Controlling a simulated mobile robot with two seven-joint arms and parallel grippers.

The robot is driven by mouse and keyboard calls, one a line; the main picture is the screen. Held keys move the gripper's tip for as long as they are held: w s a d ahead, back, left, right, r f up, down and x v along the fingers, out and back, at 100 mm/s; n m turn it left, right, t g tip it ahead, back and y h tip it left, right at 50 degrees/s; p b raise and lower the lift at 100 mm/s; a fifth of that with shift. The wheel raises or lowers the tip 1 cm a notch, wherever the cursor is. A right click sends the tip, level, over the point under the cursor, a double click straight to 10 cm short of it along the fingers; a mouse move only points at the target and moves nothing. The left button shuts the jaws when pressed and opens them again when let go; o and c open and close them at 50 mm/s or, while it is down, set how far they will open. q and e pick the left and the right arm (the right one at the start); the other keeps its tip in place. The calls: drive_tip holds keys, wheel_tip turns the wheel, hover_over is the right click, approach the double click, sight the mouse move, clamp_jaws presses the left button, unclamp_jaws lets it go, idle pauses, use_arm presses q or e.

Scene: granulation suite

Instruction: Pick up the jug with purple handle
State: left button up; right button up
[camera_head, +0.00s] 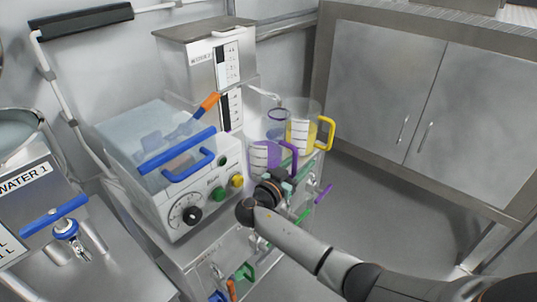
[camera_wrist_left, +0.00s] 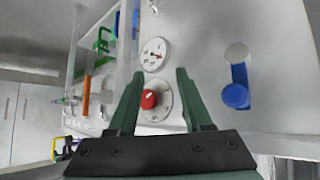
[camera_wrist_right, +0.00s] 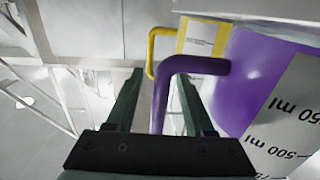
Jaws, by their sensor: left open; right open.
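The jug with purple handle (camera_head: 265,155) stands on a bench beside the white machine, in the middle of the head view. In the right wrist view its purple body (camera_wrist_right: 250,75) fills the right side, with a printed ml scale. Its purple handle (camera_wrist_right: 195,65) comes out to the left and turns down between my right fingers. My right gripper (camera_wrist_right: 160,72) is open around the handle; contact cannot be told. In the head view my right arm covers the lower part of the jug. My left gripper (camera_wrist_left: 159,73) is open and empty, facing a panel with a red knob (camera_wrist_left: 149,99).
A jug with a yellow handle (camera_head: 325,133) stands just behind the purple one. The white machine (camera_head: 205,190) with a blue-handled clear lid is to the left. Coloured handles hang below the bench front. Grey cabinets (camera_head: 385,85) stand at right, with open floor before them.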

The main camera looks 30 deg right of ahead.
drive_tip(key=shift+w+d, duration=0.1)
drive_tip(key=shift+d, duration=0.05)
clamp_jaws()
idle(0.4)
drive_tip(key=shift+f, duration=0.1)
idle(0.8)
